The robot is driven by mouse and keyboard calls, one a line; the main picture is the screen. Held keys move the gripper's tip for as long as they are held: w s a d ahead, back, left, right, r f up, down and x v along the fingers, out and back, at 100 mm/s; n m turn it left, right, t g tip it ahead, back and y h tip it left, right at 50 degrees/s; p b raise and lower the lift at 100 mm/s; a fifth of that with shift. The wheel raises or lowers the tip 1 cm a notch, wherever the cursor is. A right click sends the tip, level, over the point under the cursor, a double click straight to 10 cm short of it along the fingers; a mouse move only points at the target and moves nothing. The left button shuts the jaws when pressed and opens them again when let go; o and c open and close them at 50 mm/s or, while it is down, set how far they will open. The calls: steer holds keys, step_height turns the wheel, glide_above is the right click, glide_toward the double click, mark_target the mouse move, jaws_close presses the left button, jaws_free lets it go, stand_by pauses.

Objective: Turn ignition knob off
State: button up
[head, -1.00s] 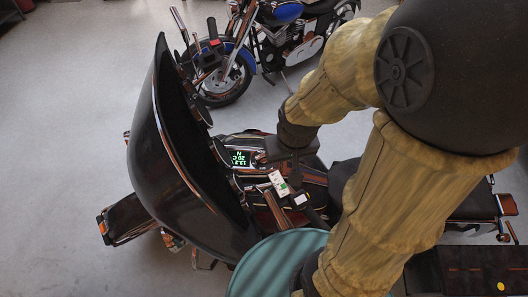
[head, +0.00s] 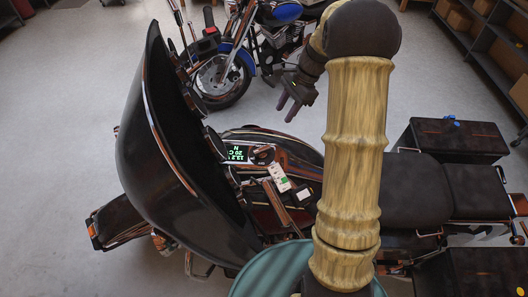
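A black motorcycle with a large dark fairing (head: 155,130) stands in front of me. Its console carries a lit green display (head: 236,153). A round dark knob, apparently the ignition knob (head: 263,155), sits just right of the display; its turn position is too small to read. My gripper (head: 286,112) hangs above and right of the knob in the picture, clear of the console. Its two dark fingers appear apart, with nothing seen between them.
A white tag (head: 277,178) lies by the console below the knob. A blue motorcycle (head: 240,60) stands behind. The black seat (head: 415,190) and cases (head: 455,138) are to the right, with shelves (head: 490,45) beyond. Grey floor is open at left.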

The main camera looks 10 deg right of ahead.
mark_target(263, 148)
steer(key=shift+a, duration=0.1)
steer(key=p+x, duration=0.3)
steer(key=x, duration=1.4)
steer(key=shift+a+f+p, duration=0.1)
steer(key=shift+f+p, duration=0.1)
steer(key=shift+p, duration=0.1)
jaws_close()
